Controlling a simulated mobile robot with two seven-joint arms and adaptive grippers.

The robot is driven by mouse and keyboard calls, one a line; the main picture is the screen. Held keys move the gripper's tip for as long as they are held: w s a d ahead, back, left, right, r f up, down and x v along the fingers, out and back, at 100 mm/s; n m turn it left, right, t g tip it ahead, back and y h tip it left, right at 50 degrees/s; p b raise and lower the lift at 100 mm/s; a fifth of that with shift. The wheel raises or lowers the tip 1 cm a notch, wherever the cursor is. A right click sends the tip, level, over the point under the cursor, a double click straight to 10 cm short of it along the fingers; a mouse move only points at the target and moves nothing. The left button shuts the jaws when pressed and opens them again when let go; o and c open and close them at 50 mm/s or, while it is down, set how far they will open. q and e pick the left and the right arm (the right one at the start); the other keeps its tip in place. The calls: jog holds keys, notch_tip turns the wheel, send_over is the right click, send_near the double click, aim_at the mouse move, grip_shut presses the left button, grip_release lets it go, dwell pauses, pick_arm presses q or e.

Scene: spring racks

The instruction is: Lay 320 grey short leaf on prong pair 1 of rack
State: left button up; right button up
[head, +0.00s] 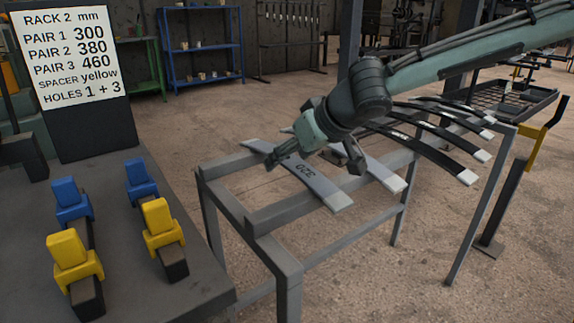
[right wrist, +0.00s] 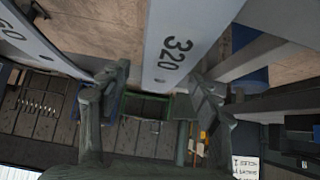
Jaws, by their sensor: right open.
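The grey leaf marked 320 (head: 325,188) lies across a grey metal frame in the head view, with pale ends. It also shows in the right wrist view (right wrist: 185,35), its near end between my fingers. My right gripper (head: 312,165) is open over this leaf, one finger on each side; whether it touches the leaf I cannot tell. A second grey leaf (head: 384,174) lies to the right, and a leaf whose partly cut-off number ends in 60 (right wrist: 35,35) shows left in the wrist view. My left gripper (head: 25,155) shows partly at the left edge. I cannot identify prong pair 1.
The grey frame (head: 275,255) has open gaps between its rails. Several dark curved leaves (head: 440,150) lie right of my right gripper. Blue blocks (head: 70,198) and yellow blocks (head: 160,222) stand on the dark bench (head: 130,285). A sign (head: 75,55) lists Rack 2 lengths.

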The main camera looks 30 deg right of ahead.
aim_at(290, 159)
jog(key=shift+c, duration=0.6)
grip_shut()
jog(key=shift+r, duration=0.15)
pick_arm(q)
jog(key=shift+a, duration=0.1)
pick_arm(e)
jog(key=shift+w, duration=0.1)
jog(key=shift+r, duration=0.2)
pick_arm(q)
jog(key=s+a+f+n+g+y+p, duration=0.1)
jog(key=s+a+f+g+y+p, duration=0.15)
jog(key=s+a+g, duration=0.45)
pick_arm(e)
notch_tip(290, 159, up, 5)
pick_arm(q)
notch_tip(290, 159, down, 11)
jog(key=w+d+t+h+p, duration=0.1)
jog(key=p, duration=0.3)
jog(key=shift+r+t, duration=0.2)
jog(key=shift+t, duration=0.2)
pick_arm(e)
notch_tip(290, 159, up, 13)
jog(key=shift+f, duration=0.15)
